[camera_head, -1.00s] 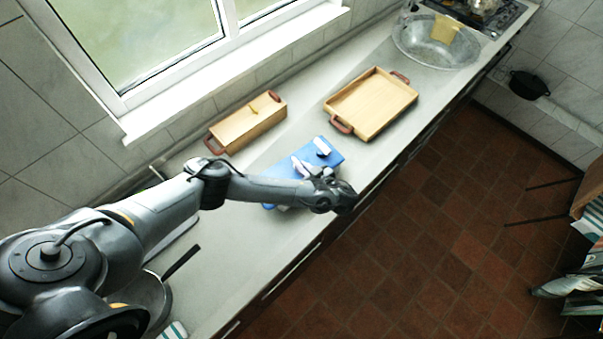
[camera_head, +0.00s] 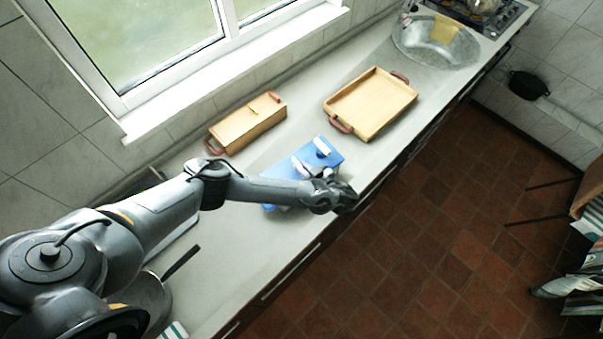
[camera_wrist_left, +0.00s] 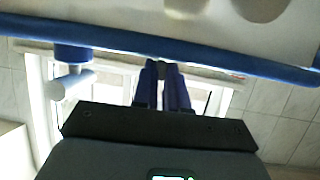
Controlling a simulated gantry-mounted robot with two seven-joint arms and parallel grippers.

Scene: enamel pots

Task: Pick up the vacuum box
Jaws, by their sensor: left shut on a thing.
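The vacuum box (camera_head: 330,152) has a blue lid with a white piece on top and stands on the counter. My left gripper (camera_head: 318,173) is at its near side, and its hand and forearm cover part of the box. In the left wrist view the fingers (camera_wrist_left: 163,88) are close together at the blue edge of the box (camera_wrist_left: 200,55). They are shut on the box, but the exact contact is hard to see. A blue knob with a white end (camera_wrist_left: 72,70) shows left of the fingers. My right gripper is not in view.
A wooden box with handles (camera_head: 245,125) stands by the window, and a wooden tray (camera_head: 348,118) lies beyond the vacuum box. A round metal sink (camera_head: 445,60) is farther back. A dark pan (camera_head: 152,300) is near my left arm. The counter's front edge is close.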

